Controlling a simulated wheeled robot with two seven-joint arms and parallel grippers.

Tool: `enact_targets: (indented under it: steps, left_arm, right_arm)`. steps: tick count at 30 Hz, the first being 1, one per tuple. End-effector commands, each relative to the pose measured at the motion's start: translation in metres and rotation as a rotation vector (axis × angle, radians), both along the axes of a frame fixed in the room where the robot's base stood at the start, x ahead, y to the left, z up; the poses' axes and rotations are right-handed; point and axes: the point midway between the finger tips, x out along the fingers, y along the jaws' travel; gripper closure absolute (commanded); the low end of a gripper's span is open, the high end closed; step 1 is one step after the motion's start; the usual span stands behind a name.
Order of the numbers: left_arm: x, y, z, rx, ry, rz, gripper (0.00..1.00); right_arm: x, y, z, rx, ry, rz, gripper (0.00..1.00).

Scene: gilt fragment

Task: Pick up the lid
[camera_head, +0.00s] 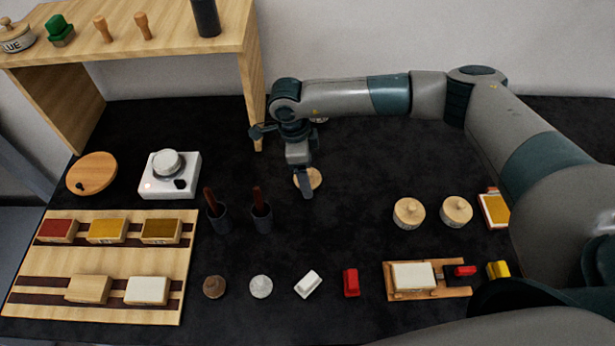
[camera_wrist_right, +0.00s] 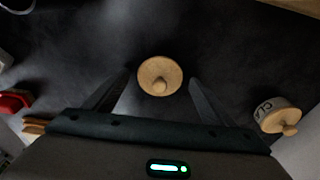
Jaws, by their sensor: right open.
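The lid (camera_head: 316,178) is a round, pale wooden disc on the dark table near the middle of the head view, partly hidden by my right gripper (camera_head: 305,182). In the right wrist view the lid (camera_wrist_right: 150,67) shows a small round knob and lies between the two spread fingers of my right gripper (camera_wrist_right: 160,84). The gripper is open, pointing down at the lid, with a gap to it on both sides. Whether the fingertips are level with the lid or above it, I cannot tell. My left gripper is out of view.
A labelled pot with a knobbed lid (camera_wrist_right: 279,115) stands nearby. Two dark cups with brown handles (camera_head: 261,216) are left of the lid. Two lidded pots (camera_head: 409,213) stand to the right. A wooden shelf (camera_head: 150,38) rises back left. Dark table around the lid is clear.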

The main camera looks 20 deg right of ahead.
Motion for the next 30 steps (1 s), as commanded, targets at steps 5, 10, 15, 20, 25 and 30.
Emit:
enact_targets:
  steps: [5, 10, 15, 20, 25, 30]
  left_arm:
    - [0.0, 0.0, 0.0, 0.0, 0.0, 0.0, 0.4]
    - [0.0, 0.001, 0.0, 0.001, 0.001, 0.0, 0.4]
    - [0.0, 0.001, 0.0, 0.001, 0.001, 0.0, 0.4]
    - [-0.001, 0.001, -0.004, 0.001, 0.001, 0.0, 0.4]
    - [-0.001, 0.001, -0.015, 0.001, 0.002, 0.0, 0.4]
    - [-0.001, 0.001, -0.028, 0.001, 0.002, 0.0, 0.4]
  right_arm:
    - [0.0, 0.0, 0.0, 0.0, 0.0, 0.0, 0.51]
    - [0.0, 0.0, 0.0, 0.0, 0.0, 0.0, 0.66]
    - [0.0, 0.0, 0.0, 0.0, 0.0, 0.0, 0.67]
    - [0.001, 0.0, 0.004, 0.0, -0.001, 0.0, 0.67]
    - [0.001, 0.0, 0.018, 0.0, -0.003, 0.0, 0.67]
    - [-0.004, -0.004, 0.042, 0.0, -0.002, 0.001, 0.67]
